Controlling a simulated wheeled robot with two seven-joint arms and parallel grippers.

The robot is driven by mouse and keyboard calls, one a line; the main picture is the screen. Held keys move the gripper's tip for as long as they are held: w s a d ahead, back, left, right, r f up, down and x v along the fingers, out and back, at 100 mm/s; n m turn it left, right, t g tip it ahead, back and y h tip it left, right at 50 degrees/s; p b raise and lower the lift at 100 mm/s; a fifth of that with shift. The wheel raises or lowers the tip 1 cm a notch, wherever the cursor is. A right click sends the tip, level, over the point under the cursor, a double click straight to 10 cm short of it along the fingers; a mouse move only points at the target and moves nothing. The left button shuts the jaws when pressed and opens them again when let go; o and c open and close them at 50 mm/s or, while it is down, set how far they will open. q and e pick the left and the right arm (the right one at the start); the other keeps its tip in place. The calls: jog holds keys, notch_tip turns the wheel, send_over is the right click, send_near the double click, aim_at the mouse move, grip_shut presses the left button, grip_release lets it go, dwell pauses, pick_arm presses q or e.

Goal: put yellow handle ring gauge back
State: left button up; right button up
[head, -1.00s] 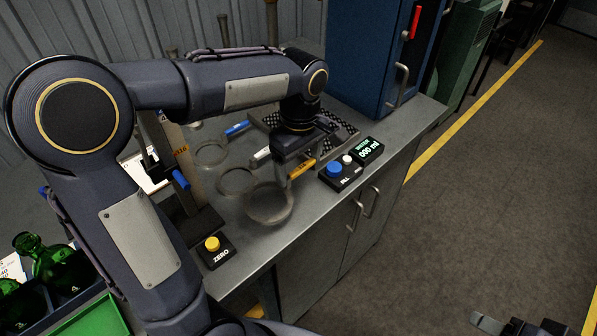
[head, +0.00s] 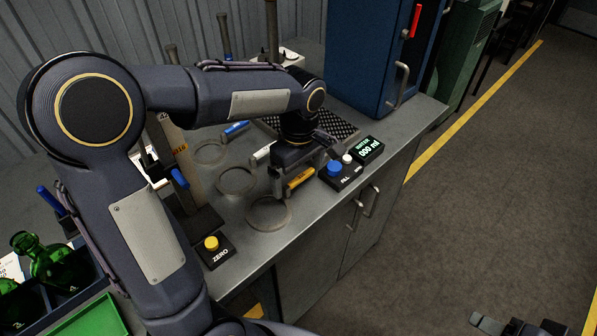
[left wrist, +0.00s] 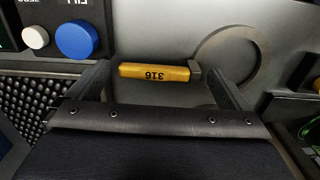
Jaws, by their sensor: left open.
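The yellow handle ring gauge lies on the grey bench top. Its ring (head: 268,213) is in front of the other rings, with the yellow handle (head: 300,178) pointing back right. In the left wrist view the handle (left wrist: 155,72), marked 316, lies between the fingertips, and its ring (left wrist: 232,57) is to the upper right. My left gripper (head: 297,170) is open, its fingers apart around the handle. Part of my right gripper (head: 515,326) shows at the bottom right, cut by the frame edge; its jaw state is unclear.
Two similar rings lie behind, one with a white handle (head: 262,153), one with a blue handle (head: 236,129). A fill button box (head: 340,173) and a display (head: 368,150) stand close right of the gripper. A ZERO button (head: 212,243) is at the front left.

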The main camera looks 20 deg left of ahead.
pick_arm(q)
notch_tip(320, 180, up, 11)
jog(key=p, duration=0.1)
jog(key=s+f+m+t+h, duration=0.1)
jog(key=s+f+m+t, duration=0.1)
jog(key=s+m, duration=0.2)
jog(key=s+f+m+t+h, duration=0.1)
jog(key=s+m, duration=0.3)
jog(key=s, duration=0.4)
jog(key=s+f+m+t+h, duration=0.1)
jog(key=s+f+m+t, duration=0.1)
jog(key=s, duration=0.4)
jog(key=shift+s+a+f+m+t+h, duration=0.1)
jog(key=shift+f+m+t+h, duration=0.1)
jog(key=shift+f+m, duration=0.3)
jog(key=shift+s+a+f+m+t+h, duration=0.1)
jog(key=shift+f+m+t+h, duration=0.1)
jog(key=shift+f+m, duration=0.3)
jog(key=shift+s, duration=0.1)
